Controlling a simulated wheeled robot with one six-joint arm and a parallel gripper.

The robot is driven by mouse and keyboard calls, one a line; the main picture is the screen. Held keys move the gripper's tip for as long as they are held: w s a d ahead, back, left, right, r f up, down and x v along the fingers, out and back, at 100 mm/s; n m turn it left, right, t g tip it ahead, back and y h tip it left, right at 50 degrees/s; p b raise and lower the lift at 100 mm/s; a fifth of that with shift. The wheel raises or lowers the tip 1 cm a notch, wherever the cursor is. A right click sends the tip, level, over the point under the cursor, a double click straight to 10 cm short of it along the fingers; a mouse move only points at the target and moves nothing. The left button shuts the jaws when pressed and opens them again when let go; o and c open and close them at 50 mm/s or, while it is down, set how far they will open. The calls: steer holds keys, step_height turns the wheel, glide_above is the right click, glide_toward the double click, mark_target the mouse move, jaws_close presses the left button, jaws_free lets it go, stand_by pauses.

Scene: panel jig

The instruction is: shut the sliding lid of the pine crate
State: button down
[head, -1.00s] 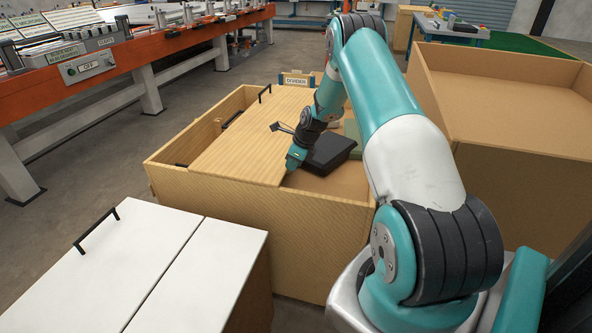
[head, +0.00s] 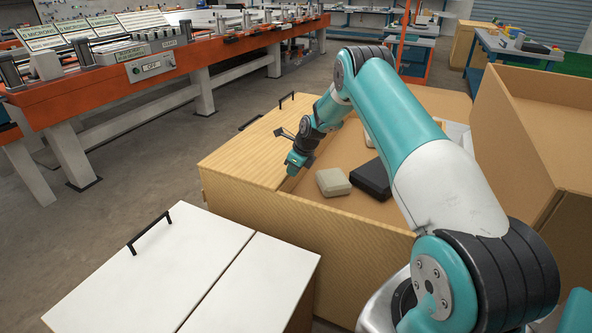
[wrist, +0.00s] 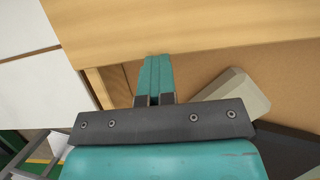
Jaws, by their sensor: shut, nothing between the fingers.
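The pine crate (head: 310,232) stands in the middle of the head view, its top partly covered by a flat wooden sliding lid (head: 243,152). The lid lies over the left part, and the right part is open. My gripper (head: 290,171) is at the lid's right edge, near the front wall. In the wrist view the fingers of my gripper (wrist: 157,75) are shut and empty, with the tips at the edge of the lid (wrist: 200,28). I cannot tell whether they touch it. The inside of the crate under the lid is hidden.
A pale block (head: 333,182) and a black case (head: 372,180) lie inside the open part. A white-topped cabinet (head: 160,265) stands in front at left, and an open box (head: 535,135) at right. Free floor (head: 130,160) lies left, before the orange bench (head: 110,75).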

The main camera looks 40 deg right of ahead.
steer(key=shift+a+f, duration=0.1)
steer(key=p+v, duration=0.8)
steer(key=v, duration=0.2)
steer(key=s+a+r+n+g+y, duration=0.1)
steer(key=s+a+r+n, duration=0.4)
steer(key=a+r+n, duration=0.6)
steer(key=s+a+r+n+g+y, duration=0.1)
steer(key=s+a+r+n, duration=0.4)
steer(key=a+r, duration=0.55)
steer(key=s+a+r+n, duration=0.2)
steer(key=s+a+n, duration=0.2)
steer(key=s+n, duration=0.3)
steer(key=s+a+r+n+g, duration=0.1)
steer(key=s+a+n, duration=0.4)
steer(key=s, duration=0.6)
steer(key=s+a+r+n+g, duration=0.1)
steer(key=s+a+n, duration=0.3)
steer(key=s+n, duration=0.5)
steer(key=shift+s+a+r+n, duration=0.3)
steer(key=shift+s+r, duration=0.15)
steer(key=shift+r, duration=0.45)
